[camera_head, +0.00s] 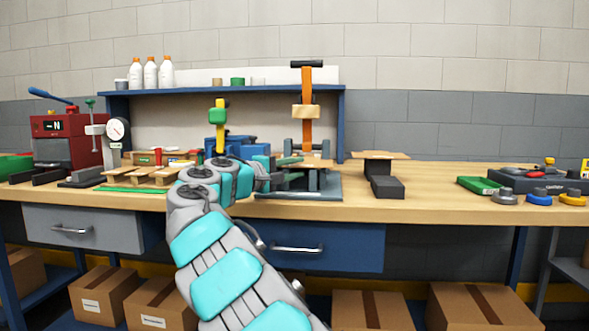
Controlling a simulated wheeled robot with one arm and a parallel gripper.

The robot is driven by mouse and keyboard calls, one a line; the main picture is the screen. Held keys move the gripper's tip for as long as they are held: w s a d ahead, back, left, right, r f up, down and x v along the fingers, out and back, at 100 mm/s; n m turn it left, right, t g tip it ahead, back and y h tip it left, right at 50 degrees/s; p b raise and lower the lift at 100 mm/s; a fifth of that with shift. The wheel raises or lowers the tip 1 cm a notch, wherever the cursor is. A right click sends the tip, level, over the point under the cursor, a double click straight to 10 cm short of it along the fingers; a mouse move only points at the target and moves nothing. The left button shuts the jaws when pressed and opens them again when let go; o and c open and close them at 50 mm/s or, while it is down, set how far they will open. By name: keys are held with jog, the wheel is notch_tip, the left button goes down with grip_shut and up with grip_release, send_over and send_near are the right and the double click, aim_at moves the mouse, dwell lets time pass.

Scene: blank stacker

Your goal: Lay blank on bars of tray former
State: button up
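The tray former (325,192) stands on the bench right of centre, with a dark base, grey uprights and a tall orange post (307,80) carrying a tan block. A flat tan blank (312,163) shows at the top of the former's uprights; I cannot tell whether it rests on the bars. My gripper (281,176) is at the left side of the former, close to this blank. Its fingers are small and merge with the former's grey parts, so neither their opening nor any grip on the blank is clear. Another tan flat piece (380,155) lies on a dark stand to the right.
A red press (65,138), a dial gauge (118,131) and tan pieces (152,175) are at left. A dark control box (530,180) and knobs are at far right.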

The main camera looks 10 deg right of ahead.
jog(key=shift+r, duration=0.35)
jog(key=shift+r+p, duration=0.5)
jog(key=v, duration=1.2)
jog(key=shift+f+b, duration=0.25)
jog(key=shift+b, duration=0.1)
